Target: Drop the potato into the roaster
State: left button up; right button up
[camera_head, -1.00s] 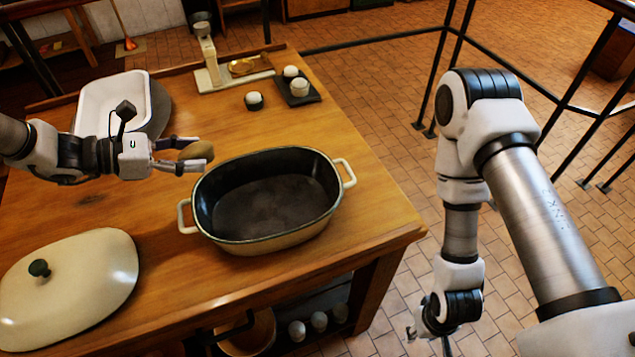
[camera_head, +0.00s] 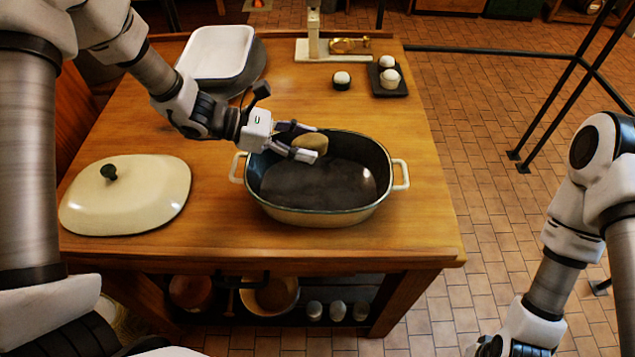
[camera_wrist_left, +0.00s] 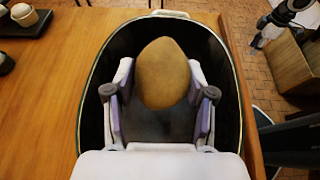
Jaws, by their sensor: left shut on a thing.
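The potato (camera_head: 311,142) is brown and held between the fingers of my left gripper (camera_head: 303,143). In the head view it is over the back left part of the roaster's opening. The roaster (camera_head: 318,215) is an oval cream pan with a dark inside and two side handles, and it looks empty. In the left wrist view the potato (camera_wrist_left: 162,75) sits between both fingers, with the roaster (camera_wrist_left: 232,80) below and around it. My right gripper (camera_head: 490,346) is at the bottom edge, off the table's right side, mostly cut off.
The cream lid (camera_head: 140,205) with a dark knob lies on the table left of the roaster. A white basin (camera_head: 215,52), a scale (camera_head: 318,45) and a dark tray (camera_head: 385,80) with pale-topped shakers stand at the back. Bare wood (camera_head: 425,150) lies right of the roaster.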

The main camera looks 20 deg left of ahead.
pick_arm(q)
jog(key=shift+a, duration=0.1)
jog(key=o, duration=1.3)
jog(key=v, duration=1.1)
jog(key=shift+s+a+r, duration=0.1)
jog(key=shift+a+r, duration=0.15)
jog(key=shift+a, duration=0.1)
